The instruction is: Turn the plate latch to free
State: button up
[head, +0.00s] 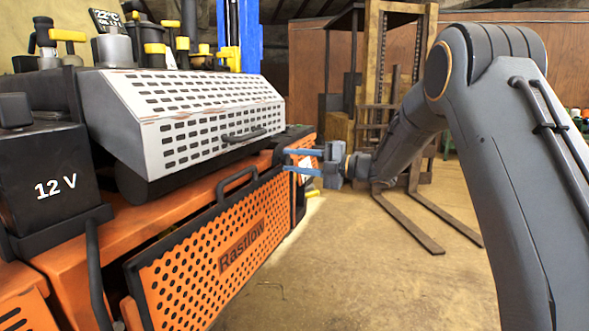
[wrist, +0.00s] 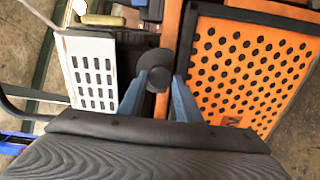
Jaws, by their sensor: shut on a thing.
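The plate latch (wrist: 155,62) is a dark round knob beside the orange perforated plate (wrist: 250,65). In the wrist view my gripper (wrist: 159,84) has its two blue fingers on either side of the knob, shut on it. In the head view my gripper (head: 288,160) reaches in from the right to the far upper end of the plate (head: 190,280), marked "Rasflow". The latch (head: 279,157) shows there only as a small dark shape at the fingertips. The plate stands against the machine's side. I cannot tell the latch's turn angle.
A white slotted cover (head: 190,115) with a dark handle sits above the plate. A black 12 V battery (head: 45,180) stands at the left. A forklift-like frame (head: 385,90) stands behind my arm. The floor (head: 370,270) in front of the plate is clear.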

jog(key=shift+n+b, duration=0.3)
jog(key=shift+n, duration=0.1)
jog(key=o, duration=1)
jog(key=shift+b+v, duration=0.5)
jog(key=shift+v, duration=3.5)
